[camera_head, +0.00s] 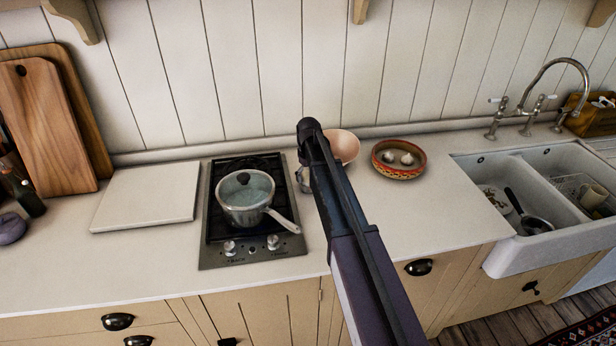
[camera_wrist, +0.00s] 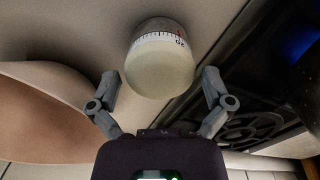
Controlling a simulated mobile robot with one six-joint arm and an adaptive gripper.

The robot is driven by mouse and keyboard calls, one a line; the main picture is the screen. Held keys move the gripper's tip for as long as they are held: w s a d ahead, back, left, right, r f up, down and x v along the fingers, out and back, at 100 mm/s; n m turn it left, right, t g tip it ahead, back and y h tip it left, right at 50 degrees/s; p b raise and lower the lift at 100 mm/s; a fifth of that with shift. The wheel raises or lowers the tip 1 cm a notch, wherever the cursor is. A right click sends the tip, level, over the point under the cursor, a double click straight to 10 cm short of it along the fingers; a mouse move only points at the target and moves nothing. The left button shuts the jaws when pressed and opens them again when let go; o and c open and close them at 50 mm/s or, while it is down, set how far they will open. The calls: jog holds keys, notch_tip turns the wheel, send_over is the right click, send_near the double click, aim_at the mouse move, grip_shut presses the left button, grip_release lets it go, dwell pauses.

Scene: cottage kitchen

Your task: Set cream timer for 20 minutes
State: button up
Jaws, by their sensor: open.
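The cream timer (camera_wrist: 160,68) is a short round knob-like piece in the wrist view, with a band of scale marks and numbers around a grey base. A number that looks like 20 shows on the band, upside down, near a small red mark. My gripper (camera_wrist: 160,82) is open, with one finger on each side of the timer and a gap to it on both sides. In the head view my arm hides the timer and most of the gripper.
A gas hob (camera_head: 220,232) with a saucepan (camera_head: 240,212) stands left of my arm. A pink bowl (camera_head: 343,146) is close by on the right, then a patterned bowl (camera_head: 388,171) and a sink (camera_head: 536,243). A white board (camera_head: 146,197) lies left of the hob.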

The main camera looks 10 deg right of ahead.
jog(key=c, duration=0.9)
jog(key=shift+o, duration=0.2)
jog(key=shift+m, duration=0.3)
jog(key=o, duration=0.9)
jog(key=shift+c, duration=0.2)
notch_tip(320, 180, up, 14)
jog(key=p, duration=1.4)
jog(key=s+f+m+b, duration=0.2)
jog(key=s+f+b, duration=0.2)
jog(key=s, duration=1)
jog(key=s+f+m+b, duration=0.2)
jog(key=s+f+b, duration=0.1)
jog(key=s, duration=1.2)
jog(key=shift+f+m+b, duration=0.3)
jog(key=shift+f+b, duration=0.1)
